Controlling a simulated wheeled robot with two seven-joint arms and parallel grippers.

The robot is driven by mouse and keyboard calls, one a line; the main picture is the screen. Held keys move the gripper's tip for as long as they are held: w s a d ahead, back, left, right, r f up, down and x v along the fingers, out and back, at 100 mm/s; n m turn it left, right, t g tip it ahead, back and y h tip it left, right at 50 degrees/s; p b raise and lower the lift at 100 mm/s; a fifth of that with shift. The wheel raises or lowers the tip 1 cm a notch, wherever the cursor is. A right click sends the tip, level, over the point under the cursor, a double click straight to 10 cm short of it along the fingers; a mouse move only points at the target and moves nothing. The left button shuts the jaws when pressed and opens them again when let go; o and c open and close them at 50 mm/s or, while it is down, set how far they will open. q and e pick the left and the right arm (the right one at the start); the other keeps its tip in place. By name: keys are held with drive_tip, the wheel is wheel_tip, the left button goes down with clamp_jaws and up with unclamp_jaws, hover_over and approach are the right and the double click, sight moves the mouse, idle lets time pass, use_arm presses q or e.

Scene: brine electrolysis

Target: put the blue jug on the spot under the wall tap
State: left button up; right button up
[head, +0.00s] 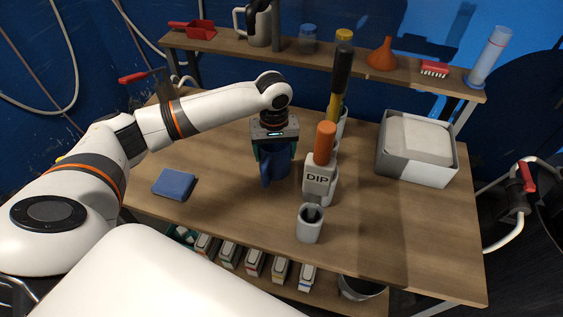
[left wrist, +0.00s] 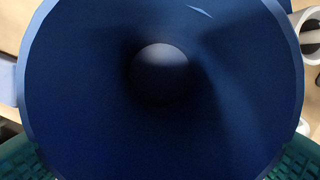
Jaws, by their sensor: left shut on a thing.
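The blue jug (head: 272,166) is upright at the worktable, below my left gripper (head: 275,150). The gripper is shut on the jug, its fingers on either side of it. I cannot tell whether the jug's base touches the tabletop. In the left wrist view I look down into the jug (left wrist: 100,110), with green finger pads at the lower corners. Another red-handled valve (head: 527,176) is at the far right. I cannot make out a marked spot under either. My right gripper is not in view.
Right of the jug stand a DIP holder (head: 318,180), a grey cup (head: 310,224) and tall handled tools. A blue pad (head: 174,184) lies left on the table (head: 225,215). A grey box (head: 415,148) is at right. A loaded shelf (head: 345,62) runs behind.

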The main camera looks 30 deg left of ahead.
sight(277, 163)
use_arm(q)
drive_tip(key=shift+f, duration=0.4)
drive_tip(key=f, duration=0.3)
drive_tip(key=shift+s+d, duration=0.1)
drive_tip(key=shift+d, duration=0.15)
drive_tip(key=shift+f, duration=0.3)
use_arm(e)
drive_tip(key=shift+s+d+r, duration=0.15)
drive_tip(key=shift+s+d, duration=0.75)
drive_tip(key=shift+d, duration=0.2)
use_arm(q)
drive_tip(key=shift+f, duration=0.1)
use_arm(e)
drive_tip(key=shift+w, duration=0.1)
